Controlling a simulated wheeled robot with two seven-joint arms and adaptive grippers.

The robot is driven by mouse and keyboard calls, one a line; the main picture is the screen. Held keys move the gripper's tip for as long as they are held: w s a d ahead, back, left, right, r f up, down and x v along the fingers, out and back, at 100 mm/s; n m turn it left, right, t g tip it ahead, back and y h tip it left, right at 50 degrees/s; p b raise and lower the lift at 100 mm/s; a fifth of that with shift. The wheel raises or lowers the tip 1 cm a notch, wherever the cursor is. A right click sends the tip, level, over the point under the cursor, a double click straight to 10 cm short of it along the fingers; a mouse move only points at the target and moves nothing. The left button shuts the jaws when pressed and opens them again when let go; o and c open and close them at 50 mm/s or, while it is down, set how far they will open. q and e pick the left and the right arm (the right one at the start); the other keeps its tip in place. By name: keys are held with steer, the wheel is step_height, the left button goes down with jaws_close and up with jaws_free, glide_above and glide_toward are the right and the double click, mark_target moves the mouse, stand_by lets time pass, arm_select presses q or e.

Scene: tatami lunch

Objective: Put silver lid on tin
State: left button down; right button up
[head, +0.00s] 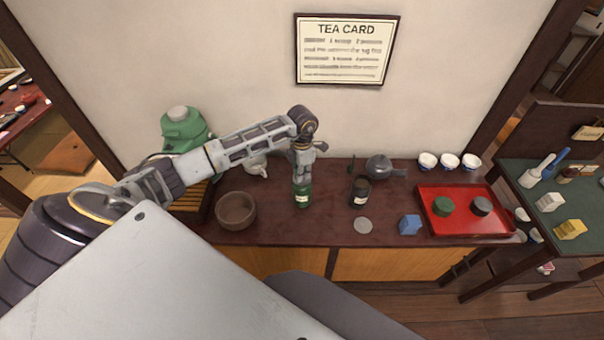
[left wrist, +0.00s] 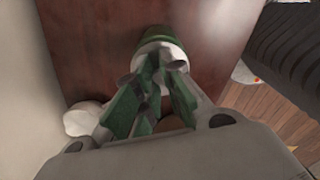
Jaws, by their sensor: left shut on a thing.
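My left gripper (head: 302,172) points down at a green tin (head: 302,196) with a pale label and is shut on it at its upper part. The tin stands upright on the dark red counter, or just over it; I cannot tell which. In the left wrist view the tin (left wrist: 160,42) shows beyond the fingers (left wrist: 155,88); its top is hidden. A flat silver lid (head: 363,226) lies on the counter near the front, right of the tin. A dark tin (head: 359,193) with a pale label stands behind the lid. My right gripper is not in view.
A brown bowl (head: 236,212) stands to the left, a blue box (head: 410,225) right of the lid. A red tray (head: 462,226) holds a green round piece (head: 442,206) and a grey one (head: 481,206). A grey teapot (head: 379,167) and white cups (head: 450,161) stand at the back.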

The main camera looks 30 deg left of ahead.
arm_select(q)
steer(key=c, duration=1.1)
jaws_free()
steer(key=shift+o, duration=0.2)
steer(key=shift+r, duration=0.1)
steer(key=shift+r+p, duration=1.95)
steer(key=shift+r, duration=1.45)
steer(key=shift+f, duration=0.1)
